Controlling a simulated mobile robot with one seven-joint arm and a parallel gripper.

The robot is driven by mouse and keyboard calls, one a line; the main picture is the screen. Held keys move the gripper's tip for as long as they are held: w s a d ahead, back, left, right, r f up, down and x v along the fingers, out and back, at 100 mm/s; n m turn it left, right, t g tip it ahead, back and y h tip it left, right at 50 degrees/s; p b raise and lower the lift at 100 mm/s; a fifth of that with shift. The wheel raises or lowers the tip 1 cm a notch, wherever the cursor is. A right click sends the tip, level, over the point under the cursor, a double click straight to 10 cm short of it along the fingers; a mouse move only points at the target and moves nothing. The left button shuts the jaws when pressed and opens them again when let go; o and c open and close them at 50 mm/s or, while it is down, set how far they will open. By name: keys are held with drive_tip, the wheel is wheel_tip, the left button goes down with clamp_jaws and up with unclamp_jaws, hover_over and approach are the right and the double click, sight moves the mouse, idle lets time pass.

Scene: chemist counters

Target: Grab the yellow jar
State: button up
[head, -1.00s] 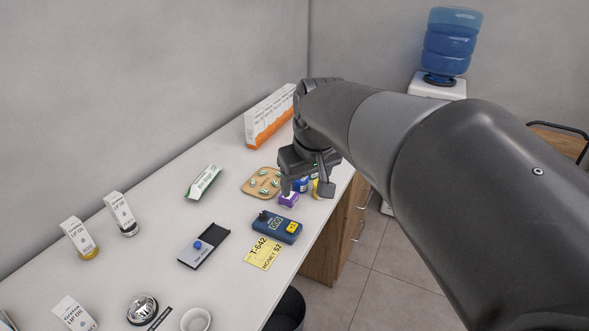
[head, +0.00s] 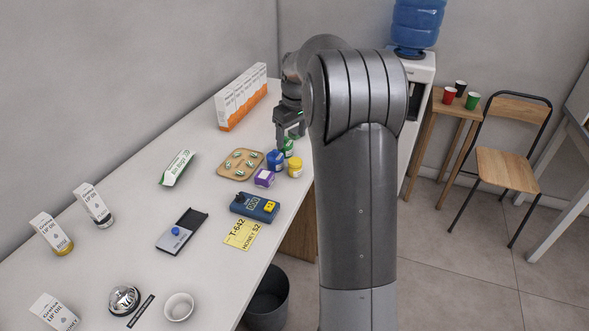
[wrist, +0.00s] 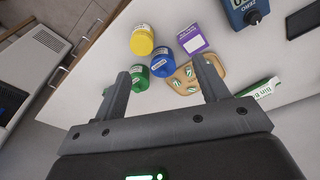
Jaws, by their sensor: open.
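The yellow jar (head: 295,167) stands upright near the right edge of the white counter, beside a blue jar (head: 276,160) and a purple box (head: 264,178). In the wrist view the yellow jar (wrist: 142,40) is at the top centre, beyond the fingertips. A green jar (wrist: 139,78) is by the left fingertip, and the blue jar (wrist: 162,62) lies between the two fingertips. My gripper (wrist: 165,78) is open and empty. In the head view my gripper (head: 290,128) is behind the jars, close to the green jar (head: 288,147).
A wooden tray of green-white capsules (head: 232,170) is left of the jars. A blue meter (head: 255,207) and yellow card (head: 241,234) lie in front. Orange-white boxes (head: 241,97) stand at the back. The counter's right edge is close to the yellow jar.

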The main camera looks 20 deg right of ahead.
sight(295, 161)
drive_tip(key=shift+g, duration=0.3)
drive_tip(key=w+d+f, duration=0.2)
drive_tip(key=w+f, duration=0.1)
drive_tip(key=f, duration=0.1)
drive_tip(key=shift+d, duration=0.4)
drive_tip(key=shift+n, duration=0.3)
drive_tip(key=f, duration=0.5)
drive_tip(key=shift+w+f, duration=0.15)
drive_tip(key=shift+w, duration=0.15)
drive_tip(key=shift+w+d+f, duration=0.1)
drive_tip(key=shift+w+f, duration=0.1)
drive_tip(key=shift+f, duration=1.15)
drive_tip(key=shift+w+d+f, duration=0.1)
drive_tip(key=shift+w+f, duration=0.1)
drive_tip(key=shift+f, duration=1.15)
drive_tip(key=c, duration=1.1)
